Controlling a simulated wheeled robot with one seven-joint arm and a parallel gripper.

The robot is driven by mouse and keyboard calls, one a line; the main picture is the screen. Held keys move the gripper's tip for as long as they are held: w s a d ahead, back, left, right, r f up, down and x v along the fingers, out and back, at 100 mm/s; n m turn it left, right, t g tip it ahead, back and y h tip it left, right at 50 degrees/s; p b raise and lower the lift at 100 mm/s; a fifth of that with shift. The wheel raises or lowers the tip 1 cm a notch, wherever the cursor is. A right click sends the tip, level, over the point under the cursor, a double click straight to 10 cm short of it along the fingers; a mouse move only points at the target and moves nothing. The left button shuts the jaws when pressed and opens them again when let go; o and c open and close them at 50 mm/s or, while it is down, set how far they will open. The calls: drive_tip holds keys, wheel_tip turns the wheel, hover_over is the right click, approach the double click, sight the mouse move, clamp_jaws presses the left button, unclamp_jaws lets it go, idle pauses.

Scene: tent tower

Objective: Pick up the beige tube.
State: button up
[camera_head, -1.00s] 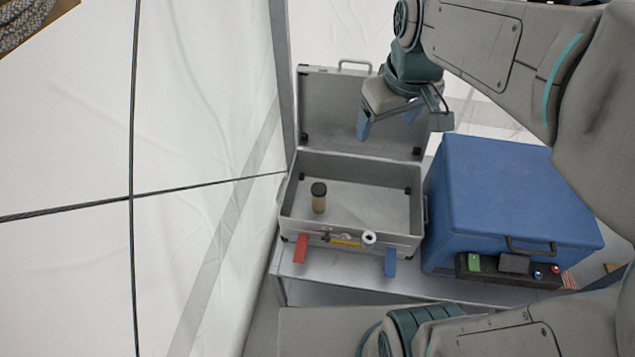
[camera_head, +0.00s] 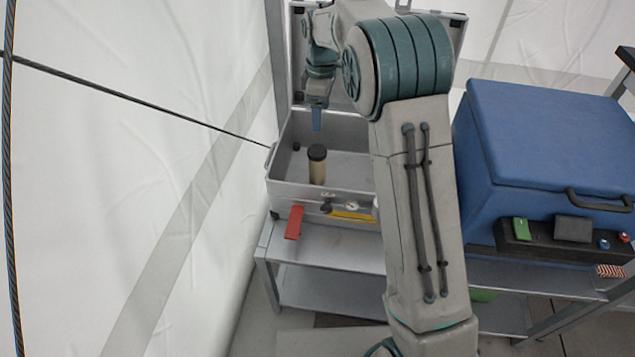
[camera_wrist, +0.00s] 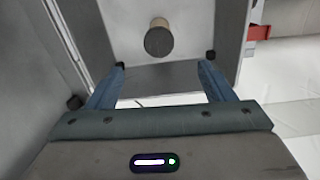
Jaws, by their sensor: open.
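The beige tube (camera_head: 317,170) with a black cap stands upright inside the open grey metal case (camera_head: 318,194), near its left side. In the wrist view the tube (camera_wrist: 160,24) shows cap-first, with its beige body behind the dark cap (camera_wrist: 158,42). My gripper (camera_head: 317,118) is above the back of the case, close behind and above the tube in the head view. In the wrist view my gripper (camera_wrist: 163,82) has its two blue fingers spread wide, with nothing between them. The tube lies beyond the fingertips, apart from them.
The case stands on a grey metal shelf (camera_head: 330,255). A red clip (camera_head: 293,222) hangs at its front, beside a yellow label (camera_head: 353,217). A blue box (camera_head: 545,130) stands to the right. White tent wall (camera_head: 150,190) is close on the left. My arm hides the case's right part.

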sight(317, 150)
drive_tip(key=shift+n, duration=0.3)
drive_tip(key=f+b, duration=0.1)
drive_tip(key=f, duration=0.5)
drive_tip(key=w+f+b, duration=0.1)
drive_tip(key=f, duration=0.3)
drive_tip(key=shift+a+f+b, duration=0.1)
drive_tip(key=shift+a+b, duration=0.25)
drive_tip(key=shift+a, duration=0.05)
drive_tip(key=shift+s+a+f+b, duration=0.1)
drive_tip(key=shift+f+b, duration=0.5)
drive_tip(key=shift+f, duration=1)
drive_tip(key=shift+s+f+b, duration=0.1)
drive_tip(key=shift+f+b, duration=0.5)
drive_tip(key=shift+f, duration=1)
drive_tip(key=c, duration=1.4)
